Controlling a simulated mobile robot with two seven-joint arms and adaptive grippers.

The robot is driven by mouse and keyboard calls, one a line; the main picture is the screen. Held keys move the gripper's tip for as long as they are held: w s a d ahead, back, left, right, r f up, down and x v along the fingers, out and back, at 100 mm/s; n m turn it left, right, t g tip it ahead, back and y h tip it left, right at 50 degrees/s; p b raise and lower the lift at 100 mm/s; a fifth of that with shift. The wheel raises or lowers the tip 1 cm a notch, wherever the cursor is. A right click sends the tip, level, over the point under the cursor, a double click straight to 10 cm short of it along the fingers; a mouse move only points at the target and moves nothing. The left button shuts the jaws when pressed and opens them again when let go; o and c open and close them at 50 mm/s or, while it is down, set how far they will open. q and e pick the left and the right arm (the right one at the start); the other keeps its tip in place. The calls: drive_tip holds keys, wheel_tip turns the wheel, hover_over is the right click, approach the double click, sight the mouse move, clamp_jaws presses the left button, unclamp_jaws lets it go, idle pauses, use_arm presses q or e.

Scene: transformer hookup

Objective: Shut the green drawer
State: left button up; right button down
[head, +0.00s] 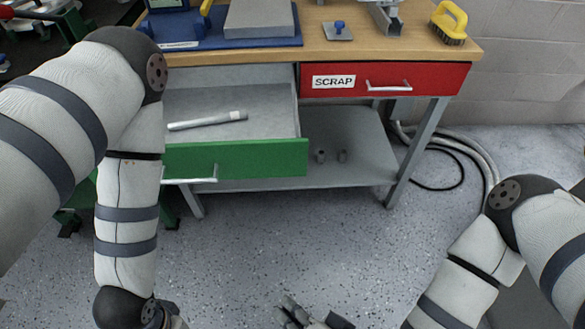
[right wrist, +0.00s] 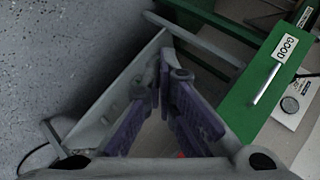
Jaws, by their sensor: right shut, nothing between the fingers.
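The green drawer (head: 240,158) hangs pulled out under the left part of the workbench, its inside showing. Its front has a silver bar handle (head: 190,179). A grey metal bar (head: 208,121) lies inside. My left arm crosses in front of the drawer's left end and hides it; the left gripper itself is not visible. My right gripper (head: 308,318) is at the bottom edge of the head view, low and in front of the bench, apart from the drawer. In the right wrist view its purple fingers (right wrist: 168,72) are shut and empty; a green front labelled GOOD (right wrist: 262,88) shows to their right.
The red drawer (head: 430,84) labelled SCRAP is closed, right of the green one. A grey lower shelf (head: 350,160) carries two small cylinders. The bench top (head: 345,50) holds several items, including a yellow brush (head: 450,22). Cables lie on the floor at right. The floor before the bench is clear.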

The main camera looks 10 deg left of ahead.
drive_tip(key=w+a+r+m+t, duration=0.4)
drive_tip(key=m+t+h, duration=0.4)
drive_tip(key=m+t, duration=0.3)
drive_tip(key=m, duration=0.1)
approach(286, 160)
drive_tip(key=shift+h, duration=0.3)
drive_tip(key=b+x, duration=0.2)
drive_tip(key=x, duration=0.1)
drive_tip(key=b+x, duration=0.2)
drive_tip(key=x, duration=0.1)
drive_tip(key=shift+w+a+f, duration=0.1)
drive_tip(key=shift+f, duration=0.15)
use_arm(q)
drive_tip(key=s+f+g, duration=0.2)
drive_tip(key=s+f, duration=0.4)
use_arm(e)
drive_tip(key=shift+w+a+r, duration=0.1)
drive_tip(key=shift+w+r, duration=0.1)
drive_tip(key=shift+w, duration=0.15)
